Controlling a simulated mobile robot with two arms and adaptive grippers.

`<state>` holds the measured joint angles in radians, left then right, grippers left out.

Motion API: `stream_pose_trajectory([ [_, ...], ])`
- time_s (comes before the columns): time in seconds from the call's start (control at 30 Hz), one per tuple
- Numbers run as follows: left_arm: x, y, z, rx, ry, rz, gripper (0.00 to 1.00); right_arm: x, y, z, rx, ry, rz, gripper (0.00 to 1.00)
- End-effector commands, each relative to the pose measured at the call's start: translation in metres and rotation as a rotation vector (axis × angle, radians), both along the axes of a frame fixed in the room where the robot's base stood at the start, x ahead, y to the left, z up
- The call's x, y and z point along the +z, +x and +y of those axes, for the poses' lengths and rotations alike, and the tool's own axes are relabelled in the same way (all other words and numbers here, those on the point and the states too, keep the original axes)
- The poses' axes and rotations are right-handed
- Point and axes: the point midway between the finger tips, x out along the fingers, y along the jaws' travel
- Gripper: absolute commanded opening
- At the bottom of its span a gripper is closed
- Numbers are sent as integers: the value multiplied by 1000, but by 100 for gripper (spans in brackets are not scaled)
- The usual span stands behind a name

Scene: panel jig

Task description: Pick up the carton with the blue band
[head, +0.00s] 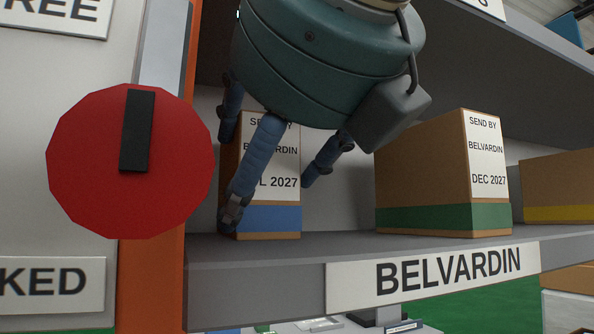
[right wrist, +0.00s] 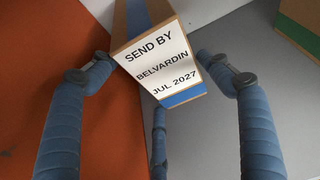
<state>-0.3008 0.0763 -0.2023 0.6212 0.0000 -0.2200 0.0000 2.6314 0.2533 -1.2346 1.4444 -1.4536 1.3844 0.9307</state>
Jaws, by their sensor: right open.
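The carton with the blue band (head: 272,219) stands upright on the shelf next to the orange post. Its white label reads "SEND BY BELVARDIN" and a date, which shows as "JUL 2027" in the right wrist view (right wrist: 160,70). My right gripper (head: 268,172) comes down from above with its blue fingers spread around the carton. One finger crosses in front of the carton and hides part of its label and left side. In the right wrist view, gaps show between the carton and the side fingers (right wrist: 155,82). My left gripper is not in view.
A carton with a green band (head: 420,180) stands to the right, and one with a yellow band (head: 560,190) beyond it. The orange post (head: 160,285) and a red disc with a black bar (head: 75,165) are close on the left. The shelf edge (head: 255,290) bears a "BELVARDIN" sign (head: 430,276).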

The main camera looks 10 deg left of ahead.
Motion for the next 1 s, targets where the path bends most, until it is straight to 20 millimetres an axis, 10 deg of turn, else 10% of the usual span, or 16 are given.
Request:
stream_pose_trajectory([
  [0.8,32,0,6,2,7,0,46,-5,54,36,1,1,-1,78],
  [1.0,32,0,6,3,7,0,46,-5,54,36,1,1,-1,38],
])
